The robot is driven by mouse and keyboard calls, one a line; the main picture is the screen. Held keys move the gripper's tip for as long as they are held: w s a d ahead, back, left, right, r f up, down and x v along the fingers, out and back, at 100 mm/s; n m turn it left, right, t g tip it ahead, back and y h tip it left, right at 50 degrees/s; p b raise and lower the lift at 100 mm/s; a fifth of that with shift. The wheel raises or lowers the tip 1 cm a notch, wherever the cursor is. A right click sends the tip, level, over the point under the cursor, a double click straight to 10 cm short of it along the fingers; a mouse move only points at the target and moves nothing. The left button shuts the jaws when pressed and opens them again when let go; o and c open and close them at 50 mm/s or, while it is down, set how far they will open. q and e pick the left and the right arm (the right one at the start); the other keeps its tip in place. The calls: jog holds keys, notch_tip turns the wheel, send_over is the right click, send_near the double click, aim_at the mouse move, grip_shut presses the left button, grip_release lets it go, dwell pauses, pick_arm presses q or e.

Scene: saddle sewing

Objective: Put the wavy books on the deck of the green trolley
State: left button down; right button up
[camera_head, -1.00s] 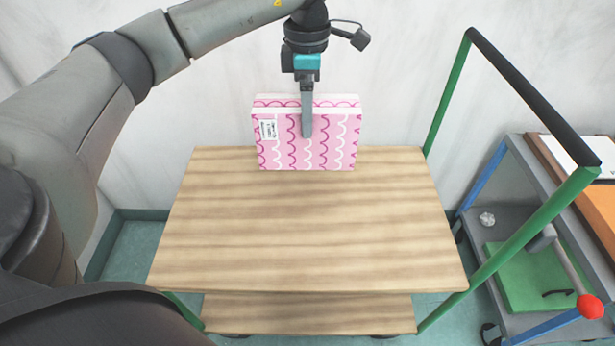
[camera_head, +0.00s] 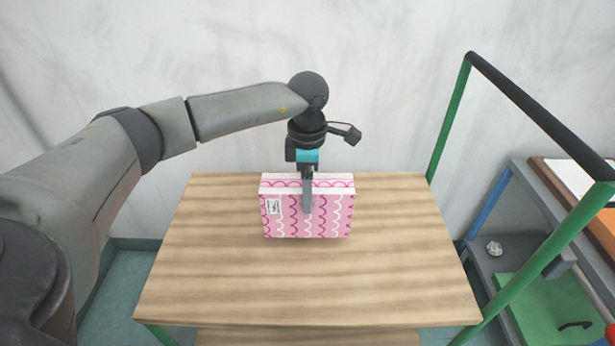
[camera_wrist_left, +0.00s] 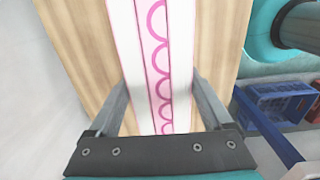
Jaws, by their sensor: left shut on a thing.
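The pink wavy books (camera_head: 330,212), with pink and white scalloped lines and a small white label, are held upright over the back middle of the wooden deck (camera_head: 230,290) of the green trolley (camera_head: 449,120). My left gripper (camera_head: 307,205) points down and is shut on them, one finger across the front cover. In the left wrist view the books (camera_wrist_left: 157,60) stand edge-on between the two fingers, with the deck (camera_wrist_left: 80,40) beyond. I cannot tell whether their lower edge touches the deck. My right gripper is not in view.
The deck is bare around the books. The trolley's black-topped handle (camera_head: 540,115) rises on the right. Beyond it stands a grey cart (camera_head: 490,265) with a green item (camera_head: 550,300) on its lower shelf. A blue crate (camera_wrist_left: 283,105) shows in the left wrist view.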

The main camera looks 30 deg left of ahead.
pick_arm(q)
jog(key=shift+w+f+b, duration=0.15)
jog(key=shift+f+b, duration=0.7)
jog(key=shift+f, duration=1.85)
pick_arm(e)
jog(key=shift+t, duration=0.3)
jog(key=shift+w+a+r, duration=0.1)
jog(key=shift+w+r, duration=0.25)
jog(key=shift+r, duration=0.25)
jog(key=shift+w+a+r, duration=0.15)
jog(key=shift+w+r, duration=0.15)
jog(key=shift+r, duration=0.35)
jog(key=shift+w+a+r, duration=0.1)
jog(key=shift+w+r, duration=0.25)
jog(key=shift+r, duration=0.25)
pick_arm(q)
jog(key=shift+f, duration=0.1)
grip_release()
jog(key=shift+f, duration=0.15)
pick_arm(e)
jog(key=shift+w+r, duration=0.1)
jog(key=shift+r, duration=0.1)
